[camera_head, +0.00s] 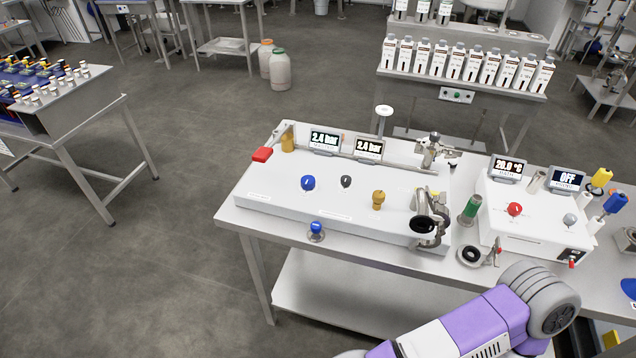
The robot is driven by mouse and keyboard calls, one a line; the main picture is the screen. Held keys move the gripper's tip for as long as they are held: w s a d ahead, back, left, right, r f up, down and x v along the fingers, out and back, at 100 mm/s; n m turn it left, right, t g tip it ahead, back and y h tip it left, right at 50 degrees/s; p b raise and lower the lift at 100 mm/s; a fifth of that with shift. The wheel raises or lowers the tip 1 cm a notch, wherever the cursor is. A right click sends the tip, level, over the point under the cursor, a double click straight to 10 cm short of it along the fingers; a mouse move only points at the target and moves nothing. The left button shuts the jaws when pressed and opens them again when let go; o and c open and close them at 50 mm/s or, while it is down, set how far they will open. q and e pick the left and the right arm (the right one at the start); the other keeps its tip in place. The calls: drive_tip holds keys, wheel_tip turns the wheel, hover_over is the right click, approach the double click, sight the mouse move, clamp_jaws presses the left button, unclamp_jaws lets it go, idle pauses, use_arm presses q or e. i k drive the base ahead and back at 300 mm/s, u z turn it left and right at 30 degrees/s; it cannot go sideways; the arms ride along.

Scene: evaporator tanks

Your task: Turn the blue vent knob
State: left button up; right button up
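A round blue knob (308,183) stands on the left part of the white panel box (345,205), beside a black knob (346,181). A second, smaller blue knob (316,231) sits lower, at the front edge of the table below the box. The labels are too small to read, so I cannot tell which blue knob is the vent. No gripper fingers show. A purple and white arm of mine reaches in at the bottom right, below the table's front edge and apart from both blue knobs.
A brass knob (378,199) and a metal clamp fitting (428,217) stand on the box's right part. Two displays read 2.4 bar (325,141). A red lever end (262,154) is at the left. A second white box (530,215) stands right. Floor left of the table is free.

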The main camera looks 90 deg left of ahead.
sight(307, 182)
drive_tip(key=u, duration=2.75)
drive_tip(key=k, duration=0.5)
drive_tip(key=u, duration=1.3)
drive_tip(key=i, duration=1.1)
drive_tip(key=z, duration=0.15)
